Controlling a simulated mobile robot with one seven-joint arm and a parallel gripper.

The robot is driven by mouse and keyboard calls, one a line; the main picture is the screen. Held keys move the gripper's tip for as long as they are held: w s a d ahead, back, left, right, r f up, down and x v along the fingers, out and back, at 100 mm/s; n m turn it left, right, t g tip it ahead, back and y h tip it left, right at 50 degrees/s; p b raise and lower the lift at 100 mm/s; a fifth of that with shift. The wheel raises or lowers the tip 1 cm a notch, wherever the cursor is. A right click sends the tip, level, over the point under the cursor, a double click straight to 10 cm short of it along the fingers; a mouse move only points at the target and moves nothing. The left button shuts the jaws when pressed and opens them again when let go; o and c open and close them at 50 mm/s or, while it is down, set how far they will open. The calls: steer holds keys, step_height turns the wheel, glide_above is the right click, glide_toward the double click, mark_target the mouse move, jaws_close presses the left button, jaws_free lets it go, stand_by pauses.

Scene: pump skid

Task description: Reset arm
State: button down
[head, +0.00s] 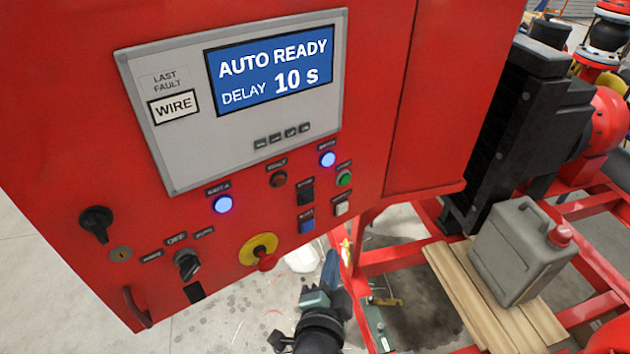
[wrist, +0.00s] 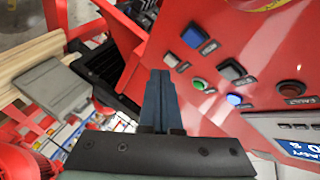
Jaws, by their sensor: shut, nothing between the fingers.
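My gripper (head: 331,262) is below the red control cabinet's lower right part in the head view, pointing up. Its blue-grey fingers are together with nothing between them. In the wrist view the shut fingers (wrist: 158,78) stand upright in the middle, with the cabinet face (wrist: 215,45) to their right. I cannot tell the exact gap, but no contact with a button shows. The cabinet display (head: 268,75) reads "AUTO READY, DELAY 10 S", and the label beside it reads "LAST FAULT WIRE". Two lamps glow blue-white, one left (head: 223,204) and one right (head: 327,159).
The cabinet carries a red emergency stop (head: 267,262) on yellow, a selector knob (head: 187,265), a black rotary handle (head: 97,223) and a green button (head: 344,179). A grey jerrycan (head: 519,250) stands on wooden planks (head: 447,274) at right, by the red skid frame.

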step_height(320, 180, up, 27)
steer(key=w+d+n+t+b, duration=0.1)
steer(key=w+n+t, duration=0.1)
steer(key=n+t, duration=0.4)
steer(key=s+r+n+t, duration=0.2)
steer(key=s+r, duration=0.2)
steer(key=r, duration=0.4)
steer(key=s+a+r+n+t+y+b, duration=0.1)
steer(key=s+r+n+t, duration=0.1)
steer(key=s+r, duration=0.3)
steer(key=s+r+n+t, duration=0.2)
steer(key=s+r, duration=0.3)
steer(key=r, duration=0.5)
steer(key=shift+s+a+r+n+y+b, duration=0.15)
steer(key=shift+r+n+y+b, duration=0.15)
steer(key=shift+n, duration=0.1)
